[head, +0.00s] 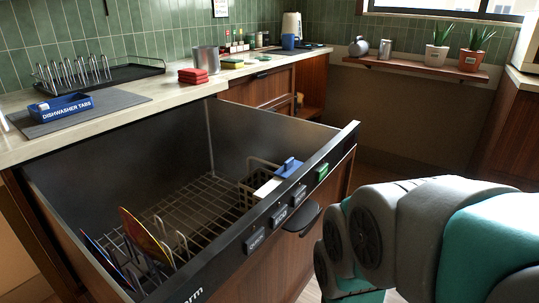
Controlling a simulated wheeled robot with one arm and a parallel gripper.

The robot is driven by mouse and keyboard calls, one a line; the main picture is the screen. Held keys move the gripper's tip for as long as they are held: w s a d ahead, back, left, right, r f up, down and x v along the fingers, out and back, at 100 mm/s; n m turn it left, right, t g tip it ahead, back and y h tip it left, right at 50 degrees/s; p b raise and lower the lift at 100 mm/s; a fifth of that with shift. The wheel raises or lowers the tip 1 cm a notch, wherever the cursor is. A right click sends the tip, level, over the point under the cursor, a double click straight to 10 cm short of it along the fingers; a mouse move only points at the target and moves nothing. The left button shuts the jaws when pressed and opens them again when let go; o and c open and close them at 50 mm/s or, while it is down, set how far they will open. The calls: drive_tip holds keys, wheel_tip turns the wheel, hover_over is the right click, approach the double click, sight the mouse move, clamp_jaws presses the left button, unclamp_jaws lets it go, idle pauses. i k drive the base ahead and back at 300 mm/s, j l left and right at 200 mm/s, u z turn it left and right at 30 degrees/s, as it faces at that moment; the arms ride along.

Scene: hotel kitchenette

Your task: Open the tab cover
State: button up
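The tab cover (288,168) is a small blue piece with a raised grip, at the inner side of the open dishwasher drawer's front wall (225,250). A white surface (267,187) shows just left of it. I cannot tell from this view whether the cover is fully shut. A blue box labelled "Dishwasher Tabs" (66,108) stands on a grey mat on the counter at the left. My teal and grey arm fills the lower right, outside the drawer. My gripper is not in view.
The drawer holds a wire rack (190,215) with plates (145,238) at the left. Labelled buttons (280,214) line its front rim; a dark handle (303,218) juts outward below. The counter carries red sponges (193,76) and a metal pot (206,60). Space above the drawer is clear.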

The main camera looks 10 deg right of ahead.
sight(290, 166)
drive_tip(key=k+j+z, duration=0.1)
drive_tip(key=k+j, duration=0.15)
drive_tip(key=k, duration=0.2)
drive_tip(key=k+j+z, duration=0.1)
drive_tip(key=k, duration=0.35)
drive_tip(key=k+j+z, duration=0.1)
drive_tip(key=k+j, duration=0.15)
drive_tip(key=k, duration=0.25)
